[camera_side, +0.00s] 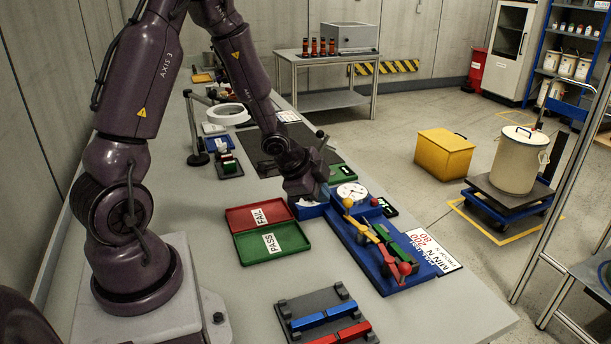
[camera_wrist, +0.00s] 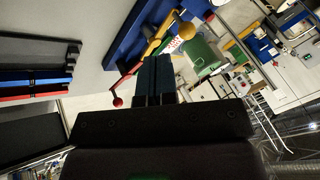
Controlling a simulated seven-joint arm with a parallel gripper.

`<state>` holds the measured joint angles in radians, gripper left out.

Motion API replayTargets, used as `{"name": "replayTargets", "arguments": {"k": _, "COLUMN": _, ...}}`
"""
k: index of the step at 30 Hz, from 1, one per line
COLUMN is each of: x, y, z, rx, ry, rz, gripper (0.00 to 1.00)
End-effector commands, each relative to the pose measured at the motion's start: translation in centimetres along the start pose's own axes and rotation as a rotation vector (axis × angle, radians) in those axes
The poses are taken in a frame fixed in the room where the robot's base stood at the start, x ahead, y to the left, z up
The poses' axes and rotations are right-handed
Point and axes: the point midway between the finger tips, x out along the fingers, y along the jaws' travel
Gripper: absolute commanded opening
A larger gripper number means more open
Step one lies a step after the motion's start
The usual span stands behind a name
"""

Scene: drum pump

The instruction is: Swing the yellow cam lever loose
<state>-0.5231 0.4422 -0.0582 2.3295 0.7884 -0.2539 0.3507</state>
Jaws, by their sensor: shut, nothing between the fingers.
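The yellow cam lever (camera_side: 362,227) has a yellow ball knob and sits on the blue fixture (camera_side: 344,235), at right of centre in the side view. In the wrist view the yellow cam lever (camera_wrist: 157,42) and its knob show just beyond the fingertips. My gripper (camera_side: 306,196) is shut and empty, above the fixture's far left end in the side view and apart from the lever. In the wrist view my gripper (camera_wrist: 155,60) overlaps part of the fixture and lever. Exact finger contact with anything is hard to tell.
A red-knobbed lever (camera_side: 404,268) and a green block (camera_side: 399,256) are at the fixture's near end. A round dial (camera_side: 352,191) stands behind. The red FAIL tray (camera_side: 259,214) and green PASS tray (camera_side: 271,241) lie left. A rack with blue and red bars (camera_side: 326,318) is in front.

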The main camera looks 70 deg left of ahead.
Motion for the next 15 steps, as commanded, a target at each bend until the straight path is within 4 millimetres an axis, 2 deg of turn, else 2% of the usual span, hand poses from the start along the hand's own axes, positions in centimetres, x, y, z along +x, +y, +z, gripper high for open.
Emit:
{"name": "replayTargets", "arguments": {"k": 1, "x": -1.1, "y": -0.3, "z": 0.2, "rx": -0.003, "ry": -0.003, "rz": -0.008, "gripper": 0.00}}
{"name": "replayTargets", "arguments": {"k": 6, "x": -3.3, "y": -0.4, "z": 0.4, "rx": -0.003, "ry": -0.004, "rz": -0.006, "gripper": 0.00}}
{"name": "replayTargets", "arguments": {"k": 15, "x": -5.2, "y": -0.5, "z": 0.6, "rx": -0.004, "ry": -0.002, "rz": 0.000, "gripper": 0.00}}
